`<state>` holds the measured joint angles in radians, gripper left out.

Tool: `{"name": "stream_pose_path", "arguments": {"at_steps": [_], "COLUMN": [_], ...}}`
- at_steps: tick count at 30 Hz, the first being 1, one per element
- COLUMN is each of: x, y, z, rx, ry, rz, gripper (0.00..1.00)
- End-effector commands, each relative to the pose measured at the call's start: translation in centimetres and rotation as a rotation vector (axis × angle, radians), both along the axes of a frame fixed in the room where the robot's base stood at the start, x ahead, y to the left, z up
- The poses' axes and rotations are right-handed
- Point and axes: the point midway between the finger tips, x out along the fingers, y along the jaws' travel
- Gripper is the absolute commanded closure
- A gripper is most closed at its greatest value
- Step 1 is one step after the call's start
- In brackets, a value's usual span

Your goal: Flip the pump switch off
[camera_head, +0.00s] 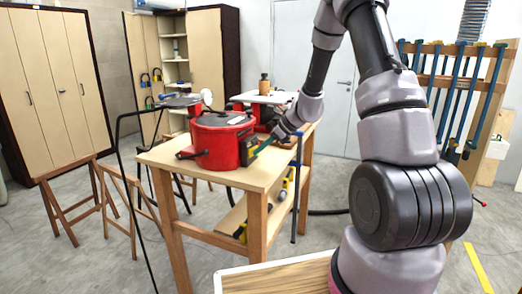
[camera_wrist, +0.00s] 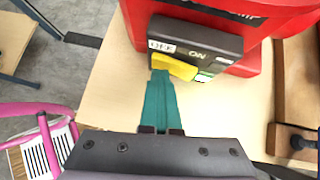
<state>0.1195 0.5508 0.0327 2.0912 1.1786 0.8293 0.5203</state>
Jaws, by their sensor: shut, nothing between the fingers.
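The red pump (camera_head: 215,145) stands on a wooden workbench, and its lower part shows in the wrist view (camera_wrist: 250,18). A black switch box (camera_wrist: 225,42) on its side carries an OFF label at left and an ON label at right. A yellow switch piece (camera_wrist: 175,64) sits below the OFF label, with a small green patch (camera_wrist: 204,77) to its right. My gripper (camera_wrist: 161,78) has its teal fingers together and empty. The tips are at the left part of the yellow piece; I cannot tell whether they touch it. The head view shows my gripper (camera_head: 258,152) beside the pump.
The workbench top (camera_head: 263,172) has bare wood in front of the pump. A wooden clamp-like piece (camera_wrist: 297,100) lies at right in the wrist view. A pink-framed object (camera_wrist: 45,140) is at lower left. A rack of blue clamps (camera_head: 455,85) stands at the right.

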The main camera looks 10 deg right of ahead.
Motion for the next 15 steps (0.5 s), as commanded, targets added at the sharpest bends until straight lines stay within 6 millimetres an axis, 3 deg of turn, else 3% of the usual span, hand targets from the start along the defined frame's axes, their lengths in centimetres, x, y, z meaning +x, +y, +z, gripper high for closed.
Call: {"name": "stream_pose_path", "arguments": {"at_steps": [15], "x": [1.2], "y": [-1.2], "z": [0.0], "rx": [0.001], "ry": [-0.002], "rz": [-0.001], "gripper": [1.00]}}
